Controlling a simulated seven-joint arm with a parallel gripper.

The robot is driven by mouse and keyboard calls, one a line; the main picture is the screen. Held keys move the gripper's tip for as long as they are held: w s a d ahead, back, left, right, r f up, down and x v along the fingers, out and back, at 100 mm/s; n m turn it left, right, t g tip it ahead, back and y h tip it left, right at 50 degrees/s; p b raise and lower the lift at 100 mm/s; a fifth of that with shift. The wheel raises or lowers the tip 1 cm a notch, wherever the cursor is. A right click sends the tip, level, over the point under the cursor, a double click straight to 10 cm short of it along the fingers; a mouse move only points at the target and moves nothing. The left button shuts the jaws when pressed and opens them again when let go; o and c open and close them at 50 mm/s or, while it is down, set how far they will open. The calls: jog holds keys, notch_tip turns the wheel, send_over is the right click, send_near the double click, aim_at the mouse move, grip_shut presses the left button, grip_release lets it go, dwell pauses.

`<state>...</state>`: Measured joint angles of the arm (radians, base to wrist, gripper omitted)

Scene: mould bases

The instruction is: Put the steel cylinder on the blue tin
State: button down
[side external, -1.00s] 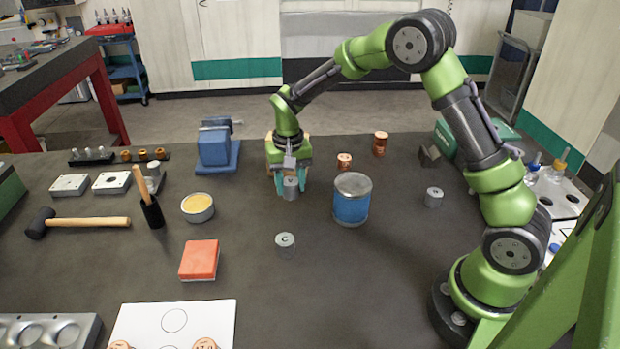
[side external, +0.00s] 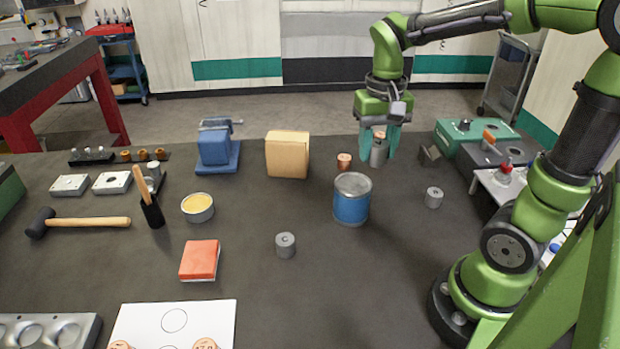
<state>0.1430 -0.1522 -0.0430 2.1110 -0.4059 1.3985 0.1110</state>
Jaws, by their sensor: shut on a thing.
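The blue tin (side external: 351,205) stands upright on the dark table, with a grey top. My gripper (side external: 379,150) is shut on a steel cylinder (side external: 378,154), which hangs upright between its teal fingers. In the picture the held cylinder is above and slightly right of the tin, apart from it; its exact height over the table is hard to tell. Two other steel cylinders stand on the table: one (side external: 285,246) in front and left of the tin, one (side external: 433,198) to its right.
A small copper cylinder (side external: 344,162) stands just behind the tin; another copper piece is partly hidden behind my gripper. A tan block (side external: 287,155) and a blue vise (side external: 215,147) stand at the back left. A red block (side external: 199,260) lies front left.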

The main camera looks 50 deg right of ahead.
jog(key=s+f, duration=0.4)
jog(key=s, duration=0.5)
send_over(353, 182)
jog(key=shift+s+f+n, duration=0.15)
jog(key=shift+f+n, duration=0.25)
jog(key=shift+f, duration=0.5)
jog(key=shift+w+f, duration=0.2)
jog(key=shift+f, duration=1.6)
jog(key=shift+f, duration=0.1)
jog(key=c, duration=0.6)
grip_release()
jog(key=shift+f, duration=0.1)
